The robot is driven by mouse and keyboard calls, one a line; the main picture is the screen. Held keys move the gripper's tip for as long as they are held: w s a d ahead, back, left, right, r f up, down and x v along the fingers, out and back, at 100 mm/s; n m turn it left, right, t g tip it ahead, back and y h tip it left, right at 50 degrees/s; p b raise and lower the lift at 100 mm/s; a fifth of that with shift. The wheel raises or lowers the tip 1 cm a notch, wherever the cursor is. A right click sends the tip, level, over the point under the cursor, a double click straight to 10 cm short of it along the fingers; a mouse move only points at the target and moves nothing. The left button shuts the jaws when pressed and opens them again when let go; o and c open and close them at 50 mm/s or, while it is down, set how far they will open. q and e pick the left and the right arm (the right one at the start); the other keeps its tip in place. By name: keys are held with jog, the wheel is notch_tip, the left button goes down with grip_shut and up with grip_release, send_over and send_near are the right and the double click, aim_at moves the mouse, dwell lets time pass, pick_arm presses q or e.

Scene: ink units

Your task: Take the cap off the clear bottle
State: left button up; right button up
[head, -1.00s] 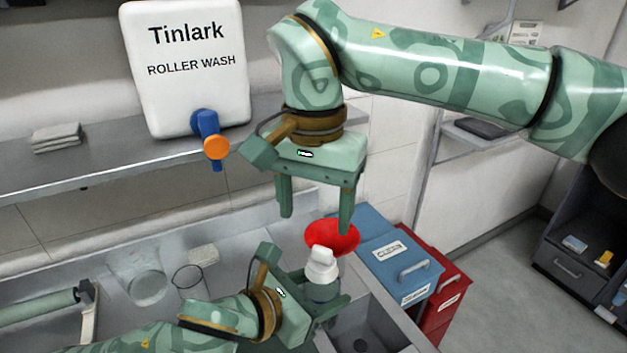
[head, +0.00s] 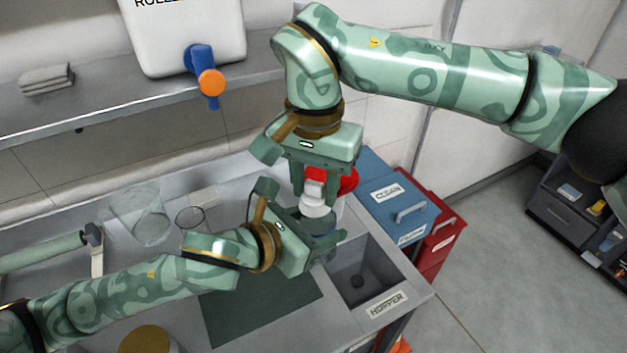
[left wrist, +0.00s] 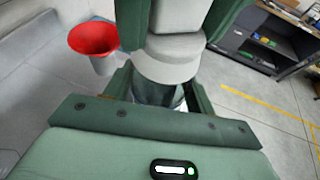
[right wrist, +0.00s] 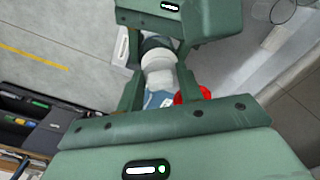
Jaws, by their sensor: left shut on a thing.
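The clear bottle stands upright in my left gripper (head: 322,243), which is shut on its body; the bottle also shows in the left wrist view (left wrist: 158,92). Its white cap (head: 314,190) is on top, with a wide pale collar below; the cap also shows in the left wrist view (left wrist: 178,15) and the right wrist view (right wrist: 158,62). My right gripper (head: 314,198) points down from above, its fingers open on either side of the cap. I see no clear grip on it. The lower bottle is partly hidden by my left gripper.
A red funnel (head: 348,180) is close behind the bottle. A sink labelled HOPPER (head: 365,262) lies to the right, with blue (head: 385,167) and red (head: 437,232) bins beyond. A glass beaker (head: 147,215) stands left, and a dark green mat (head: 262,308) lies in front.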

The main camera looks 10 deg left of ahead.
jog(key=shift+a+r, duration=0.2)
jog(key=shift+r, duration=0.1)
jog(key=shift+c, duration=0.2)
dwell(0.4)
jog(key=shift+r, duration=0.9)
jog(key=shift+c, duration=0.2)
